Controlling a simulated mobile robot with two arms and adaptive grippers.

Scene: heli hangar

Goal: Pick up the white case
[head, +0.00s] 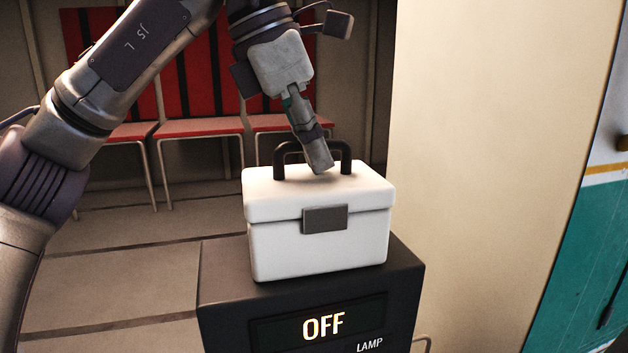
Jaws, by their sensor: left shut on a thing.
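The white case (275,255) stands upright on a dark box-shaped stand in the head view. It has a grey latch (325,219) on its front and a dark arched handle (346,158) on its lid. My left gripper (319,165) comes down from above and is shut on the handle near its middle. The fingers hide part of the handle. The case appears to rest on the stand's top. My right gripper is not in view.
The dark stand (228,287) shows a lit "OFF" sign and the word "LAMP". Red-seated chairs (199,127) line the back wall. A beige wall (480,130) rises close on the right, with a teal and white surface (590,240) beyond it. Open floor lies to the left.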

